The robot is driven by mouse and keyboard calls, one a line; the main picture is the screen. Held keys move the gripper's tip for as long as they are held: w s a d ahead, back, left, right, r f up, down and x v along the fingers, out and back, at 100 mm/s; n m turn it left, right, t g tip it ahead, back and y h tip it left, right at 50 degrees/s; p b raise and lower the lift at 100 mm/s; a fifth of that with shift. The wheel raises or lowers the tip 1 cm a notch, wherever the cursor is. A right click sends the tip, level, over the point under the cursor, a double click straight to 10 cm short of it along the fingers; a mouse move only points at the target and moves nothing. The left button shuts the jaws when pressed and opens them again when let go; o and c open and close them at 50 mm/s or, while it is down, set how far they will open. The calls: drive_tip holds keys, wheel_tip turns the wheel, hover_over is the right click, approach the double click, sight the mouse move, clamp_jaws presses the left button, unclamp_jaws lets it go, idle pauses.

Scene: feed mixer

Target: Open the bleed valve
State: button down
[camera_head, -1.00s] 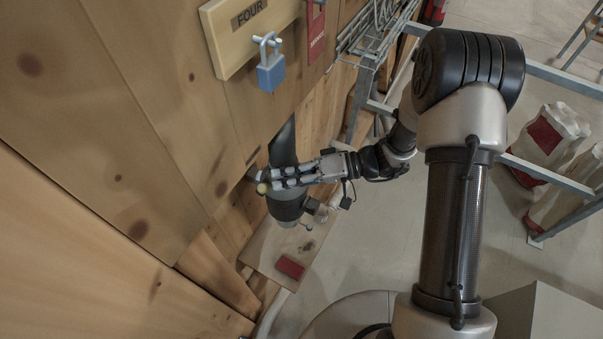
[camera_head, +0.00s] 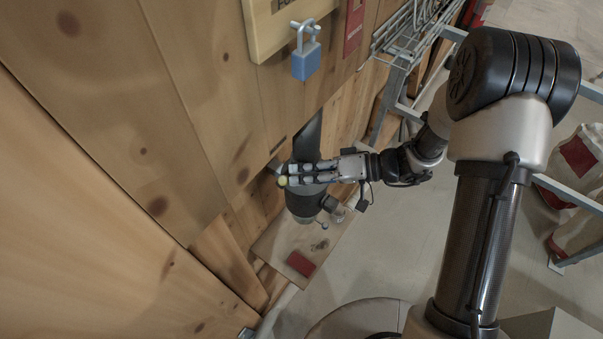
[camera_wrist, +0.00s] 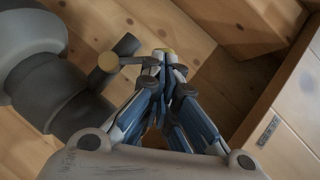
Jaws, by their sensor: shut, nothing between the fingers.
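A dark grey cylindrical fitting (camera_head: 304,205) hangs by the wooden wall in the head view. It also fills the left of the wrist view (camera_wrist: 55,85). There a small T-shaped handle, which looks like the bleed valve (camera_wrist: 108,62), stands out from it, with a tan round end and a dark bar. My gripper (camera_head: 284,181) lies across the fitting in the head view and partly hides it. In the wrist view my gripper (camera_wrist: 163,56) is shut and empty, its tips just right of the handle. I cannot tell whether they touch it.
A blue padlock (camera_head: 306,62) hangs from a wooden sign board (camera_head: 280,40) above. A red block (camera_head: 301,263) lies on a wooden board below. A wire rack (camera_head: 415,32) is at upper right, sacks (camera_head: 580,160) at far right. Open floor lies at lower middle.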

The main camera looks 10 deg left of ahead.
drive_tip(key=shift+s+a+f+n+h+b, duration=0.1)
drive_tip(key=shift+s+f+n+h+b, duration=0.2)
drive_tip(key=shift+b, duration=0.65)
drive_tip(key=s+b, duration=0.1)
drive_tip(key=b, duration=0.3)
drive_tip(key=f+n+t+b, duration=0.1)
drive_tip(key=b, duration=0.3)
drive_tip(key=shift+s+a+f+n+t+h, duration=0.1)
drive_tip(key=shift+s+a+n+t+h, duration=0.2)
drive_tip(key=shift+s+a+h, duration=0.1)
drive_tip(key=shift+s+b, duration=0.15)
drive_tip(key=shift+b, duration=0.8)
